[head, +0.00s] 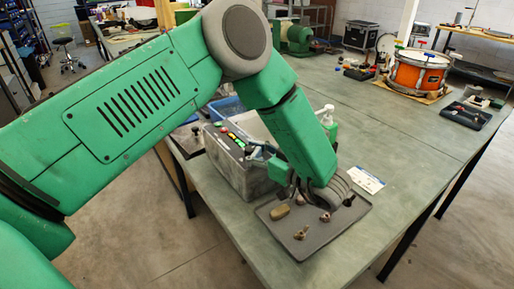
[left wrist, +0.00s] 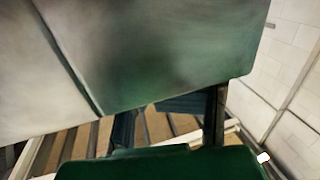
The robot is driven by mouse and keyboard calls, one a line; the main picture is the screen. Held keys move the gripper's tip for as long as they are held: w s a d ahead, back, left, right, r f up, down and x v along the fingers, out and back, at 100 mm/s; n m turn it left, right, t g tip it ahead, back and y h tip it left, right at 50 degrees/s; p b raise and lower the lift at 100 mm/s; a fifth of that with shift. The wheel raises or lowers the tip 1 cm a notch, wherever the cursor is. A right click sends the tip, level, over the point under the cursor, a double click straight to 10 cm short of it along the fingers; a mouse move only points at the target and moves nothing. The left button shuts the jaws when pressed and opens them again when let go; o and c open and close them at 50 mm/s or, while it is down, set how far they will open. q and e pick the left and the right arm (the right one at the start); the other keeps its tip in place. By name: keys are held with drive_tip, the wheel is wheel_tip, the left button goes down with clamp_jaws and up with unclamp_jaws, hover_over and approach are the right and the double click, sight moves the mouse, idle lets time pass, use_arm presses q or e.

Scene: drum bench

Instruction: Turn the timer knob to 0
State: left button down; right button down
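A grey box-shaped machine (head: 240,172) stands on the bench in the head view, with a dark top panel and small green and red marks. I cannot make out the timer knob in either view; my arm and gripper cover part of the machine. My left gripper (head: 262,153) is at the machine's right side, close to its upper edge; whether it touches is unclear. Its fingers are small and partly hidden, so I cannot tell if they are open. In the left wrist view a blurred grey surface (left wrist: 150,50) fills the upper part, very near. My right gripper is not in view.
A dark mat (head: 315,232) with small metal parts lies in front, below my left wrist. A green bottle (head: 328,122), a white card (head: 367,179) and a blue tray (head: 226,108) are near the machine. An orange drum (head: 418,75) stands far right. The bench's right middle is clear.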

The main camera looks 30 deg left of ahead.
use_arm(q)
drive_tip(key=shift+s+a+f, duration=0.1)
drive_tip(key=shift+s+f, duration=0.25)
drive_tip(key=c, duration=1.7)
unclamp_jaws()
drive_tip(key=shift+c, duration=0.2)
drive_tip(key=o, duration=0.5)
drive_tip(key=shift+s+r, duration=0.2)
drive_tip(key=shift+s, duration=0.1)
drive_tip(key=shift+s+a+r, duration=0.1)
drive_tip(key=shift+w, duration=0.35)
drive_tip(key=shift+d, duration=0.5)
drive_tip(key=d, duration=0.3)
drive_tip(key=s+d, duration=0.1)
drive_tip(key=d, duration=0.3)
drive_tip(key=s+d, duration=0.1)
drive_tip(key=d, duration=0.2)
drive_tip(key=shift+d, duration=0.4)
